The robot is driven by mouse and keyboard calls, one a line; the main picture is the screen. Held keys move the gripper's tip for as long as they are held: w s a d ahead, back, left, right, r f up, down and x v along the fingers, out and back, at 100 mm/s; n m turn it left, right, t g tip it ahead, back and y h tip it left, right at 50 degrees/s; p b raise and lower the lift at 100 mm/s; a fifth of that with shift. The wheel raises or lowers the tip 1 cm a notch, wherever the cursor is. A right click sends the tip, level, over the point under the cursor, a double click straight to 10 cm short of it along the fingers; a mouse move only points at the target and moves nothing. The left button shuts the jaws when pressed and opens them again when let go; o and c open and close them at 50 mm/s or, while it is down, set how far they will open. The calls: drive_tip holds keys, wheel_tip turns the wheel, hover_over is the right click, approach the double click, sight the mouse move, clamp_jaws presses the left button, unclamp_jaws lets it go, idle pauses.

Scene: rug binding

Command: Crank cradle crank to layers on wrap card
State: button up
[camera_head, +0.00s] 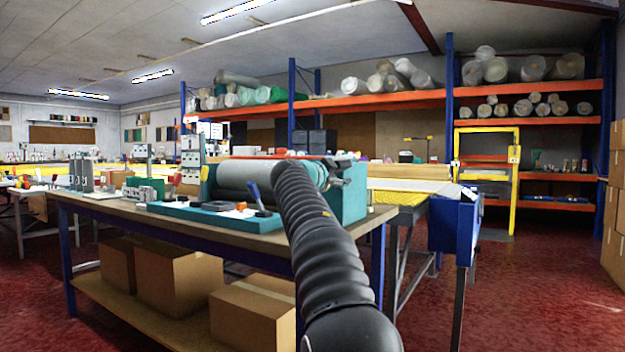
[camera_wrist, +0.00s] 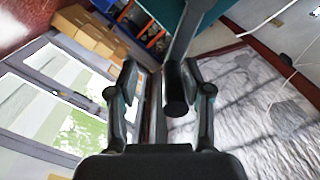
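The teal cradle (camera_head: 352,198) stands on the workbench and bears a grey roll (camera_head: 250,178). My arm reaches to its right end, where my gripper (camera_head: 326,176) is small and partly merged with the grey metal there. In the wrist view my gripper (camera_wrist: 160,82) has its two fingers apart. A crank with a grey arm (camera_wrist: 184,38) and a black cylindrical handle (camera_wrist: 176,90) shows between them. The handle appears close to the right finger, with a gap to the left finger. I cannot tell whether it touches. I cannot make out the wrap card or its layers.
A teal tray (camera_head: 190,211) with small tools lies on the workbench (camera_head: 110,203) in front of the roll. Cardboard boxes (camera_head: 180,280) fill the lower shelf. A yellow frame (camera_head: 515,185) and roll racks (camera_head: 390,105) stand behind.

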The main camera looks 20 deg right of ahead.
drive_tip(key=v, duration=1.3)
drive_tip(key=shift+s+r, duration=0.3)
drive_tip(key=shift+r, duration=0.05)
idle(0.6)
drive_tip(key=shift+a, duration=0.15)
drive_tip(key=v, duration=1.2)
